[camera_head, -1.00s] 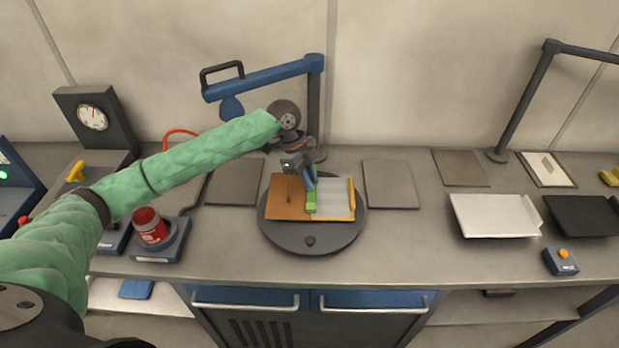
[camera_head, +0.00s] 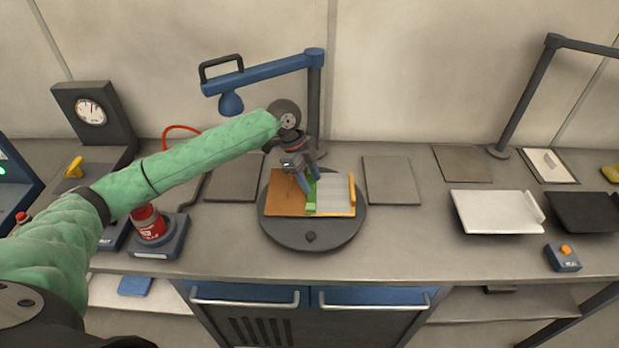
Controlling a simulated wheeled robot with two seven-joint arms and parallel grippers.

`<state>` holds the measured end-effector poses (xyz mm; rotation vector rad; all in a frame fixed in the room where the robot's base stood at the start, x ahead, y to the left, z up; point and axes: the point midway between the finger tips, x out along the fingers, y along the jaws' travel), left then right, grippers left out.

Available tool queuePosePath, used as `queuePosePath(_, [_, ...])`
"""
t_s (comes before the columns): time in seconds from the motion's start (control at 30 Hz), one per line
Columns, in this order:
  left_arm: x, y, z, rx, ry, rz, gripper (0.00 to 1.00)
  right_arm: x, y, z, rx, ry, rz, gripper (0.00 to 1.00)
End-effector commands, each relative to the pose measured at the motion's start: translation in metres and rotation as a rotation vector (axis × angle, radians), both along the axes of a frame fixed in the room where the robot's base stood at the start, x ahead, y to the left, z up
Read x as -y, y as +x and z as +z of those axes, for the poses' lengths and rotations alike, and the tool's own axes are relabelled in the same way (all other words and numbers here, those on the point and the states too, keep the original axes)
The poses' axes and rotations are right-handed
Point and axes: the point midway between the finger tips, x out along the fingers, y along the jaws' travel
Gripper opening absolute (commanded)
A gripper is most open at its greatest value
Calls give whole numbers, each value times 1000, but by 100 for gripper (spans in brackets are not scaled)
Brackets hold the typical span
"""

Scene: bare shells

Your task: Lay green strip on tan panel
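The tan panel (camera_head: 284,199) lies on a round dark turntable (camera_head: 283,236) at the middle of the bench. It is brown on the left, with a pale ribbed part (camera_head: 333,194) on the right and an orange-yellow edge. The green strip (camera_head: 310,208) lies along the seam between the brown and pale parts, its upper length partly hidden by the fingers. My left gripper (camera_head: 309,181) is right above the strip, its two blue-grey fingers spread to either side of it. It looks open. My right gripper is not in view.
A blue lamp arm on a post (camera_head: 314,100) stands behind the turntable. Flat grey plates lie left and right (camera_head: 391,181) of it. A white tray (camera_head: 496,212) and a small box with an orange button (camera_head: 563,257) are at right. A red can (camera_head: 149,223) stands at left.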

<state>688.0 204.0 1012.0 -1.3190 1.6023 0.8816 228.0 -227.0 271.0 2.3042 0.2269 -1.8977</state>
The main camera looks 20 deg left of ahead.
Motion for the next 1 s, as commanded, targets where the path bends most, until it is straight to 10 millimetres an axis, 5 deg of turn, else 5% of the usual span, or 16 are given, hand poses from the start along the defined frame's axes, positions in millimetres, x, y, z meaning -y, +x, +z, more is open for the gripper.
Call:
queuePosePath(0.37, [-2, 1, 4, 1, 0, 0, 41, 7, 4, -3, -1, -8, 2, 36])
queuePosePath(1.0, [-29, 6, 69, 1, 1, 0, 41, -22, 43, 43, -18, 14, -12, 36])
